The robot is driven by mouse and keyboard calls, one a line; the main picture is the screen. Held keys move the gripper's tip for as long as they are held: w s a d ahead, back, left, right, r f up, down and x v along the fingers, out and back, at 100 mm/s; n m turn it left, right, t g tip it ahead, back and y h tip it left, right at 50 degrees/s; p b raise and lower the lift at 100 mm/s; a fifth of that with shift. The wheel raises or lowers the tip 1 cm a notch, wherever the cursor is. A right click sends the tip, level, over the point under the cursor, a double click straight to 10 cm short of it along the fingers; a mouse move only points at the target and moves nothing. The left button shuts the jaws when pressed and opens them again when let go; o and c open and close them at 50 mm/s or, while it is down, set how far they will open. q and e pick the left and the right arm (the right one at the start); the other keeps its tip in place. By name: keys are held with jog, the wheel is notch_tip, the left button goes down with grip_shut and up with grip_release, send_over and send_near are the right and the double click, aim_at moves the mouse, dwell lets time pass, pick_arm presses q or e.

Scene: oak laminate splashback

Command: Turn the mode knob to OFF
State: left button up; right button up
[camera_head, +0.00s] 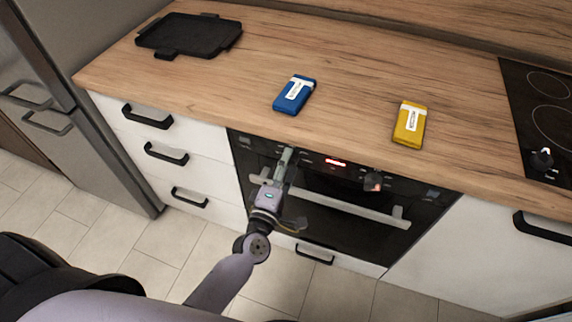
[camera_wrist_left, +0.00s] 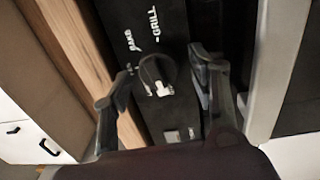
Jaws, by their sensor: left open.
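The mode knob (camera_wrist_left: 152,72) is a dark round knob on the black oven panel in the left wrist view. The labels GRILL and BAKE show beside it, and a white mark on it is turned toward the lower side of that picture. My left gripper (camera_wrist_left: 162,74) is open, with one finger on each side of the knob; I cannot tell whether they touch it. In the head view the left gripper (camera_head: 284,158) is at the left part of the oven panel and hides this knob. My right gripper is not in view.
A second knob (camera_head: 373,181) sits right of the red display (camera_head: 335,162). The oven handle (camera_head: 345,207) runs below the panel. On the worktop (camera_head: 220,95) lie a blue box (camera_head: 291,99), a yellow box (camera_head: 408,130) and a black tray (camera_head: 190,33). A hob (camera_head: 540,85) is at right.

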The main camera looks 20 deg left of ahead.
pick_arm(q)
jog(key=s, duration=1.2)
jog(key=shift+a+f, duration=0.15)
jog(key=shift+f, duration=0.15)
jog(key=s+f+m+g+h, duration=0.15)
jog(key=f+m, duration=0.25)
jog(key=f, duration=0.5)
jog(key=s+f+m+g, duration=0.3)
jog(key=f, duration=0.6)
jog(key=s+f+m+g+h, duration=0.1)
jog(key=s+f+m+g, duration=0.2)
jog(key=f, duration=0.6)
jog(key=s+a+f+m+g+y, duration=0.1)
jog(key=s+a+f+m+g, duration=0.1)
jog(key=s+f, duration=0.4)
jog(key=s+a+f+m+g+y, duration=0.1)
jog(key=s+a+f+m+g, duration=0.2)
jog(key=s+f, duration=0.3)
jog(key=s+a+f+m+g+y+p, duration=0.1)
jog(key=s+a+f+m+g, duration=0.2)
jog(key=s, duration=0.8)
notch_tip(320, 180, down, 4)
jog(key=shift+s+f+m+g, duration=0.1)
jog(key=shift+s+m+g, duration=0.25)
jog(key=shift+m+g, duration=0.75)
